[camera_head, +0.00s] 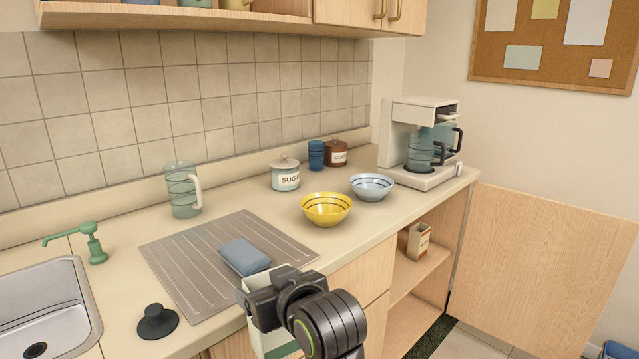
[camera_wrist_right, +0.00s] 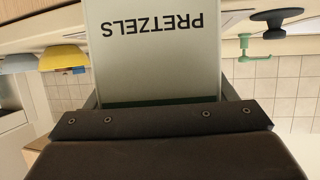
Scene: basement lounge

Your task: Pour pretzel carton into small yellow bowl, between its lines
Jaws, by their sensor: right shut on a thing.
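The small yellow bowl (camera_head: 326,209) with dark lines inside stands upright on the counter, right of the ridged drainboard. It also shows at the left of the right wrist view (camera_wrist_right: 64,58). My right gripper (camera_head: 268,296) is shut on the pretzel carton (camera_head: 282,340), a pale box with a green band. The carton is at the counter's front edge, left of and nearer than the bowl. Its "PRETZELS" lettering shows upside down in the right wrist view (camera_wrist_right: 152,45). The carton's contents are hidden. My left gripper is out of view.
A blue-grey striped bowl (camera_head: 371,187) stands just right of the yellow one. A sugar jar (camera_head: 286,174), blue cup (camera_head: 316,155) and brown jar (camera_head: 337,153) stand behind. A blue sponge (camera_head: 244,257) lies on the drainboard (camera_head: 190,262). A coffee maker (camera_head: 420,145) stands right, a pitcher (camera_head: 182,190) left.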

